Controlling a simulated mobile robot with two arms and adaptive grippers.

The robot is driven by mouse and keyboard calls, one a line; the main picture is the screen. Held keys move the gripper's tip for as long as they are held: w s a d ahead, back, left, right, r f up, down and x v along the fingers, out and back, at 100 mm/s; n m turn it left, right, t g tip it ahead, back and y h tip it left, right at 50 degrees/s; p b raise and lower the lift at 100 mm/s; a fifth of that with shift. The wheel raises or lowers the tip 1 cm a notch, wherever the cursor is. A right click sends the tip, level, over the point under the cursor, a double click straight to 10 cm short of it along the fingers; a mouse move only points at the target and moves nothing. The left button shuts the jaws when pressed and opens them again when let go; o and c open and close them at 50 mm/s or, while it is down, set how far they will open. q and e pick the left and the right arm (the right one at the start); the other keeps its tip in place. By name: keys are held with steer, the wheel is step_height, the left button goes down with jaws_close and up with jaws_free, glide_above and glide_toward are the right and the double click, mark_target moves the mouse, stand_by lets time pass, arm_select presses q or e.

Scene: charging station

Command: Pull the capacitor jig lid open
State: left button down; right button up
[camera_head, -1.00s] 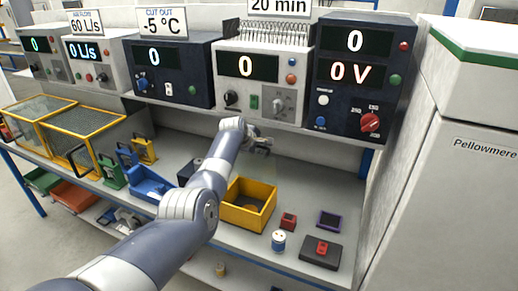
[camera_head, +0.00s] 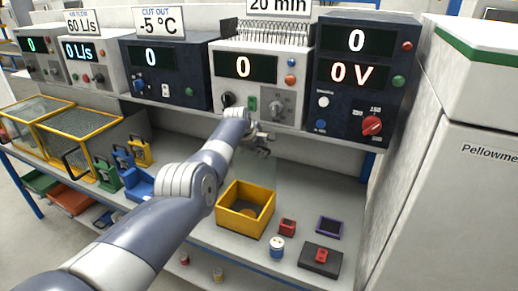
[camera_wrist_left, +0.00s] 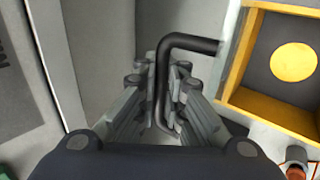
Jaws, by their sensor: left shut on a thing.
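The capacitor jig looks like the yellow open-topped box (camera_head: 232,222) on the bench in the head view. In the left wrist view the box (camera_wrist_left: 228,92) is at the right, with a round yellow disc (camera_wrist_left: 294,62) inside. A faint clear panel (camera_head: 262,168), which looks like the lid, stands raised behind the box. My left gripper (camera_head: 262,139) is above and behind the box. In the left wrist view the left gripper (camera_wrist_left: 168,110) is shut on a bent black handle (camera_wrist_left: 190,42). The handle's join to the lid is hard to make out. My right gripper is out of view.
Instruments with displays (camera_head: 355,75) line the shelf close behind my left gripper. A red block (camera_head: 287,227), a white-and-blue cylinder (camera_head: 277,247), a dark pad (camera_head: 320,262) and a purple-rimmed tray (camera_head: 329,226) lie right of the box. A tall white cabinet (camera_head: 450,190) bounds the right.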

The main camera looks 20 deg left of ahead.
arm_select(q)
steer(key=shift+w+r, duration=0.3)
steer(key=shift+r, duration=0.2)
steer(key=c, duration=1.7)
jaws_free()
steer(key=shift+f, duration=0.1)
steer(key=shift+s+f, duration=0.1)
steer(key=shift+f, duration=0.05)
steer(key=shift+s, duration=0.1)
steer(key=v, duration=1.1)
steer(key=shift+r, duration=0.35)
steer(key=shift+s, duration=0.1)
